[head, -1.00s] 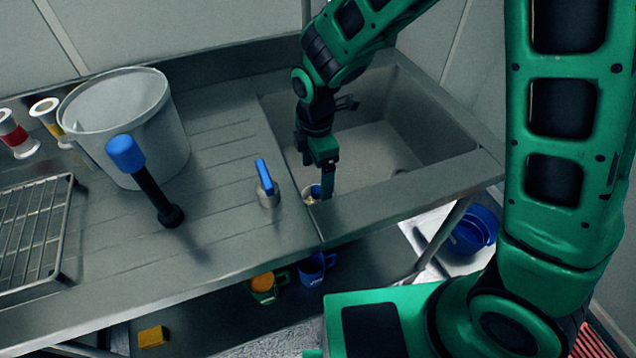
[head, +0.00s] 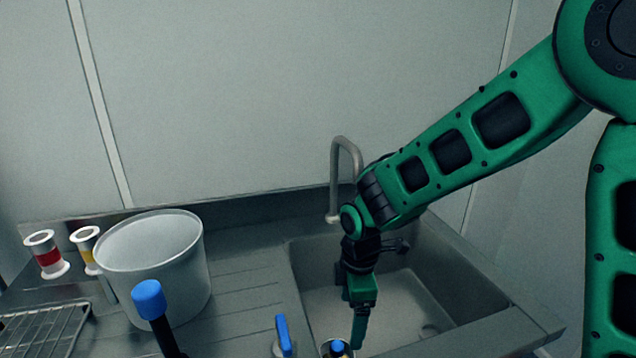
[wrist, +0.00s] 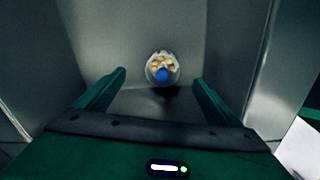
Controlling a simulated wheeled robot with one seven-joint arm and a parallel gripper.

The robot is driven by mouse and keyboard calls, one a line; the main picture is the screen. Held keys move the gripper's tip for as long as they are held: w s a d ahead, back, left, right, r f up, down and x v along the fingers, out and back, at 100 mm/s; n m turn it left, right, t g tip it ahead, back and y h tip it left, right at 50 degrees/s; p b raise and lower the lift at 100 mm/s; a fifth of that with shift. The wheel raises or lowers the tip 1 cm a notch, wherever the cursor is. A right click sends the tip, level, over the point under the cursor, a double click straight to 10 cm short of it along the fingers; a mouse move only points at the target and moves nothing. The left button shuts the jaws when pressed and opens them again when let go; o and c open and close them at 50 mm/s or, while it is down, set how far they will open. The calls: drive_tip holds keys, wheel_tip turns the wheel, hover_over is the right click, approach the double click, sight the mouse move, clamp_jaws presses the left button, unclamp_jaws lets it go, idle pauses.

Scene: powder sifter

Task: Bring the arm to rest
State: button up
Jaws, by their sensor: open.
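My green arm reaches down over the sink. My gripper (head: 358,330) points down near the sink's front edge, and it also shows in the wrist view (wrist: 160,82). Its two fingers stand wide apart with nothing between them. A small round container (head: 326,348) with a blue part sits just beside the fingertips and is cut off by the bottom of the head view. In the wrist view the round container (wrist: 151,72) shows yellow pieces and a blue part, beyond the fingertips and apart from them.
The sink (head: 455,290) has a curved tap (head: 334,175) behind my wrist. A white bucket (head: 165,275) stands left on the drainboard, with two spools behind it. A blue-topped black handle (head: 150,300), a blue-handled item (head: 284,335) and a wire rack (head: 40,330) are near the front.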

drive_tip(key=s+d+r+m+t, duration=0.2)
drive_tip(key=d+r+m, duration=0.5)
drive_tip(key=d+m, duration=0.3)
drive_tip(key=s+d+r+m+t, duration=0.25)
drive_tip(key=d+r+m, duration=0.55)
drive_tip(key=d, duration=0.4)
drive_tip(key=s+d+f+m+g, duration=0.1)
drive_tip(key=s+d+m+g, duration=0.1)
drive_tip(key=s+d, duration=0.3)
drive_tip(key=s+d+f+m+g, duration=0.2)
drive_tip(key=s+d+m, duration=0.3)
drive_tip(key=s, duration=0.7)
drive_tip(key=shift+d+f+g, duration=0.2)
drive_tip(key=shift+d+g, duration=0.2)
drive_tip(key=shift+g, duration=0.15)
drive_tip(key=shift+w+f, duration=0.25)
drive_tip(key=shift+w, duration=0.35)
